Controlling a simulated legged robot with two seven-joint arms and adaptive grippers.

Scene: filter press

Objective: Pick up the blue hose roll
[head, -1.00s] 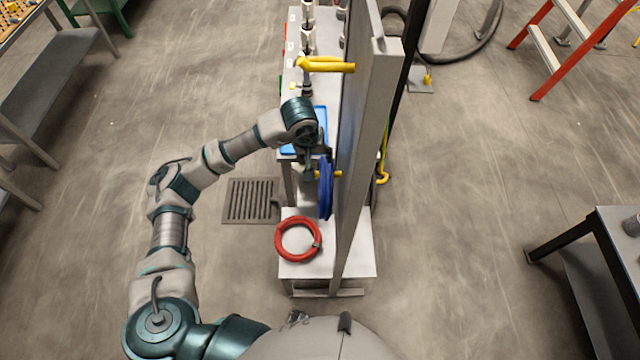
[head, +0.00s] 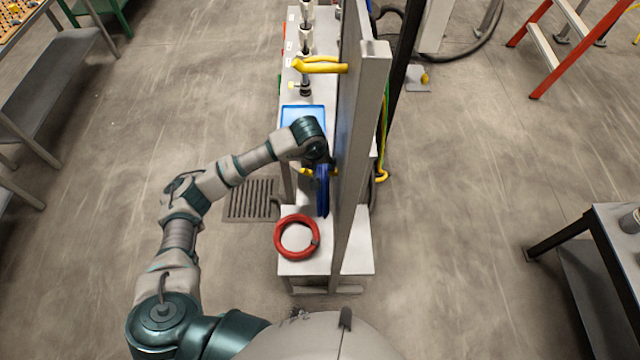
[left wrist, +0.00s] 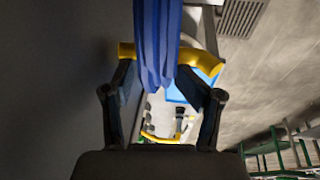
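The blue hose roll (head: 322,195) hangs upright on the left face of the tall grey panel (head: 362,150), by a yellow hook (head: 305,171). In the left wrist view the roll (left wrist: 157,45) comes down from the top, in front of the curved yellow hook (left wrist: 205,60). My left gripper (head: 320,165) is at the upper part of the roll and partly hidden by my wrist in the head view. In the left wrist view the gripper's (left wrist: 168,78) fingers are spread, one on each side of the roll's lower end, with gaps visible. My right gripper is not in view.
A red hose roll (head: 297,218) lies on the white shelf (head: 300,267) below. A blue tray (head: 290,116) is behind my wrist. Another yellow hook (head: 320,65) sticks out farther back on the panel. The floor left of the stand is clear around a drain grate (head: 248,200).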

